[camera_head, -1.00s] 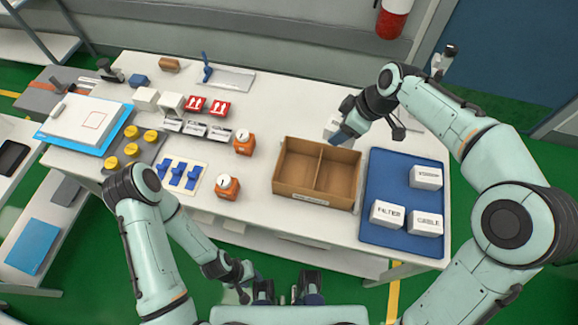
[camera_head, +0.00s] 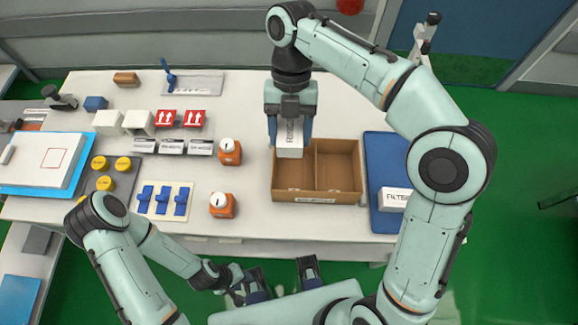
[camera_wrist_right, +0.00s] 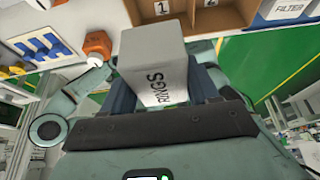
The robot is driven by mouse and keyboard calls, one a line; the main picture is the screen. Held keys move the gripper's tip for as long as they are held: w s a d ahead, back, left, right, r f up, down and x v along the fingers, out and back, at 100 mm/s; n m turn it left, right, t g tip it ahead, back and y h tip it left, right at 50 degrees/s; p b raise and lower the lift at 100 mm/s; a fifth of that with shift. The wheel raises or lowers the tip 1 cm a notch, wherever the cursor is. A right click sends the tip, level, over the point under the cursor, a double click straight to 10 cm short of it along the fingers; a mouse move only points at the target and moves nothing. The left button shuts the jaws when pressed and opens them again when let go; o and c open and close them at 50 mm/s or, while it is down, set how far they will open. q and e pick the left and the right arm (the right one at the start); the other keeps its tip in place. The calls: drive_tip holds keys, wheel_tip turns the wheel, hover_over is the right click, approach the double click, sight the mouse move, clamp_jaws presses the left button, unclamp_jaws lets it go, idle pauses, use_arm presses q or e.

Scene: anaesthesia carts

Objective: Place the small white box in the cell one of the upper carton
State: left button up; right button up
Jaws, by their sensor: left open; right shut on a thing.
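The small white box (camera_head: 290,152), lettered RINGS, is in my right gripper (camera_head: 289,130), whose blue fingers are shut on its sides. In the head view they overlap the back part of the left cell of the brown carton (camera_head: 318,196); the exact height is hard to tell. The box also fills the middle of the right wrist view (camera_wrist_right: 155,60). There the carton (camera_wrist_right: 190,22) shows labels 1 on the left and 2 on the right. Both cells look empty where visible. My left gripper (camera_head: 240,286) is low in front of the table, open and apart from the carton.
A blue tray (camera_head: 385,150) with a FILTER box (camera_head: 394,198) stands right of the carton, partly hidden by my right arm. The table between the carton and orange boxes is clear.

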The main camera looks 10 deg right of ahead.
wheel_tip(320, 180, down, 15)
drive_tip(key=shift+r+b, duration=0.2)
drive_tip(key=shift+b, duration=1)
drive_tip(key=shift+s+d+f, duration=0.1)
drive_tip(key=shift+s+f, duration=0.1)
drive_tip(key=shift+f, duration=0.6)
drive_tip(key=shift+w+f, duration=0.2)
drive_tip(key=shift+w, duration=0.1)
drive_tip(key=o, duration=1.1)
drive_tip(key=shift+s+r, duration=0.1)
drive_tip(key=shift+r, duration=0.15)
